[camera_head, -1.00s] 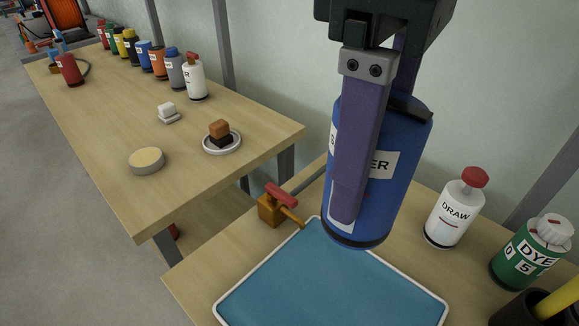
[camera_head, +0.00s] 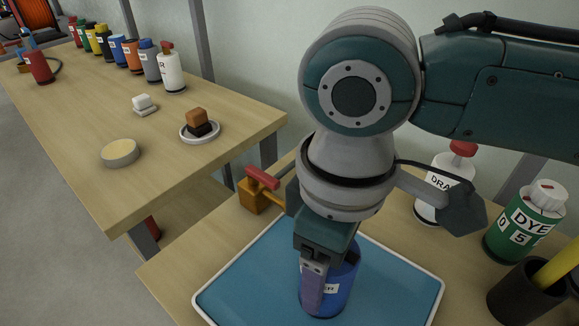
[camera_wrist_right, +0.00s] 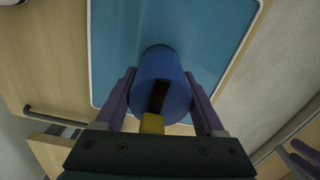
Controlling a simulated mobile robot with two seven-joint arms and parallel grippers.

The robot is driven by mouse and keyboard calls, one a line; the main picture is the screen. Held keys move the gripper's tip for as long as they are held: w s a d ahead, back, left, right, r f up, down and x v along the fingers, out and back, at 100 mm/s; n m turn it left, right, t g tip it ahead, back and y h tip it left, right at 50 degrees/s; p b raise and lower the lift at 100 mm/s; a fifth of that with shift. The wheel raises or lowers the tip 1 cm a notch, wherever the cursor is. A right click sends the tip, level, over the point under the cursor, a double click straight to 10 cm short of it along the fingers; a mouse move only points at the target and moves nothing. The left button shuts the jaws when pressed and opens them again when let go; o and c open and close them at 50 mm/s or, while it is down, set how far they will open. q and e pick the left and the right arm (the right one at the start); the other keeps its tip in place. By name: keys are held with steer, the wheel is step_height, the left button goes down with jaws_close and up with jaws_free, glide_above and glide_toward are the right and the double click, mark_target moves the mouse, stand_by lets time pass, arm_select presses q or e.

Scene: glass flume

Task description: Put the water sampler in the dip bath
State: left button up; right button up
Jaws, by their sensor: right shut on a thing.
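The water sampler is a blue bottle (camera_head: 340,283) with a white label and a dark top, upright over the dip bath. The dip bath (camera_head: 250,285) is a blue basin with a white rim on the near bench. My right gripper (camera_head: 327,288) comes down from above and is shut on the sampler, one purple finger on each side, as the right wrist view (camera_wrist_right: 160,78) shows. The sampler's base is within the bath's outline; whether it touches the bottom I cannot tell. A purple finger-like part at the lower right of the wrist view may be my left gripper (camera_wrist_right: 304,158).
A brass tap with a red handle (camera_head: 262,178) stands at the bath's back left corner. A white DRAW bottle (camera_head: 432,208), a green DYE bottle (camera_head: 524,225) and a black cup (camera_head: 520,300) stand to the right. The left bench (camera_head: 100,165) holds several bottles.

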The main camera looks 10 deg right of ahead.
steer(key=shift+f, duration=0.15)
steer(key=o, duration=1.5)
step_height(320, 180, up, 12)
steer(key=shift+r+p, duration=0.1)
steer(key=shift+p, duration=1.15)
